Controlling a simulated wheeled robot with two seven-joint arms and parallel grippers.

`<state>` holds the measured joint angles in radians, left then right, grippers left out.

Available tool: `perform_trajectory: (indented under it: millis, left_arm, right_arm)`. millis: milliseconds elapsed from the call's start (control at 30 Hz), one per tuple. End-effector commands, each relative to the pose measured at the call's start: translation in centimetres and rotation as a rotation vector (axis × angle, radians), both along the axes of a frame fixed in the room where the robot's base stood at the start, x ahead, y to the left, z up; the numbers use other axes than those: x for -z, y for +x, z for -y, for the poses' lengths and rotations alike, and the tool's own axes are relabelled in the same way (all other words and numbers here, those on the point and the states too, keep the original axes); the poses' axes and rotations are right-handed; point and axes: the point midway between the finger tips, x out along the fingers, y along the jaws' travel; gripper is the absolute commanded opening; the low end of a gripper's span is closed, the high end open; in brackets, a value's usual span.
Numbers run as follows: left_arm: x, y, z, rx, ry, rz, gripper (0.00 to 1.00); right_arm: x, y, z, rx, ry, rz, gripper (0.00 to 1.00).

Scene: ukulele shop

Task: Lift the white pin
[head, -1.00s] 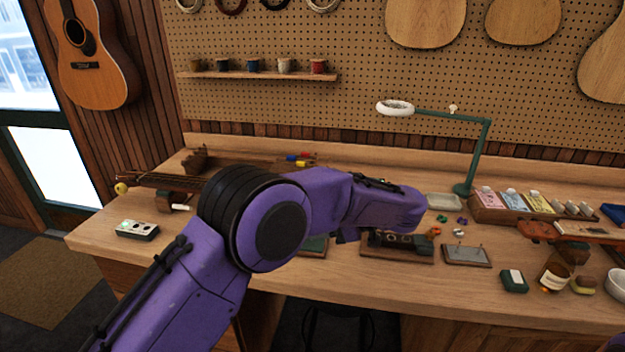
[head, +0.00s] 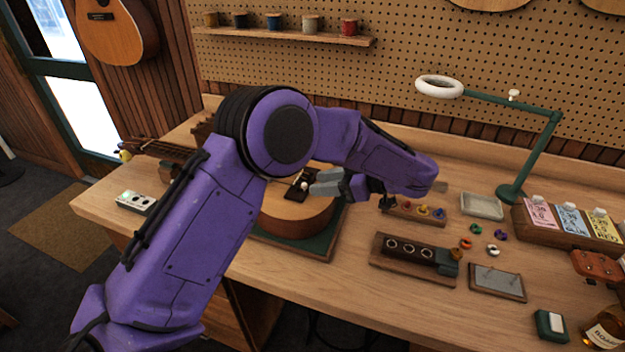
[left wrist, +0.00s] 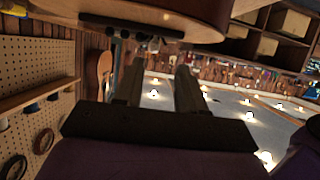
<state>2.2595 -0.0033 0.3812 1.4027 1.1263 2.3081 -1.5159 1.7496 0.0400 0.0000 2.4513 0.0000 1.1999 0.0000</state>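The white pin (head: 304,186) shows as a small pale dot at the dark bridge (head: 296,190) of a wooden ukulele body (head: 295,215) lying on the bench. My left gripper (head: 320,183) is just right of it, its grey fingers pointing left toward the bridge. In the left wrist view, which is upside down, the two fingers stand apart with an empty gap (left wrist: 160,66) between them. The bridge (left wrist: 130,28) and small pins lie beyond the fingertips. I cannot tell whether a finger touches the pin. My right gripper is not in view.
The ukulele lies on a green mat (head: 322,243). A dark block with rings (head: 410,250), a small tray (head: 481,207), colored rings and a green lamp (head: 512,193) stand to the right. My left arm hides part of the bench.

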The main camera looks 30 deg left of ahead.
Motion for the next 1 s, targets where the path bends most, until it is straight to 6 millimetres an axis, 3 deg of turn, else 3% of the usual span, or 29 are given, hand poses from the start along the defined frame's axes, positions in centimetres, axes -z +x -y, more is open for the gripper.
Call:
perform_trajectory:
  millis: [200, 533, 667, 867, 1000]
  left_arm:
    - [1.4, -0.5, -3.0, 0.001, -0.001, -0.005, 0.4]
    - [1.8, -0.6, -3.5, 0.004, 0.0, -0.004, 0.4]
    - [1.8, -0.6, -3.5, 0.004, 0.0, -0.004, 0.0]
    - [1.7, -0.5, -3.4, 0.006, 0.0, -0.004, 0.0]
    - [0.4, -0.5, -3.4, 0.006, -0.001, -0.005, 0.0]
  right_arm:
    - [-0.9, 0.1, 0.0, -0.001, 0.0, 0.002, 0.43]
    - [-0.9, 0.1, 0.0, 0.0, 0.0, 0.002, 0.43]
    - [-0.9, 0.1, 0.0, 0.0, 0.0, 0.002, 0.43]
    - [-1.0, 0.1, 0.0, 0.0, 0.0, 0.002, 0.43]
    - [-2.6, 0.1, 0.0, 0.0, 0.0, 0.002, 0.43]
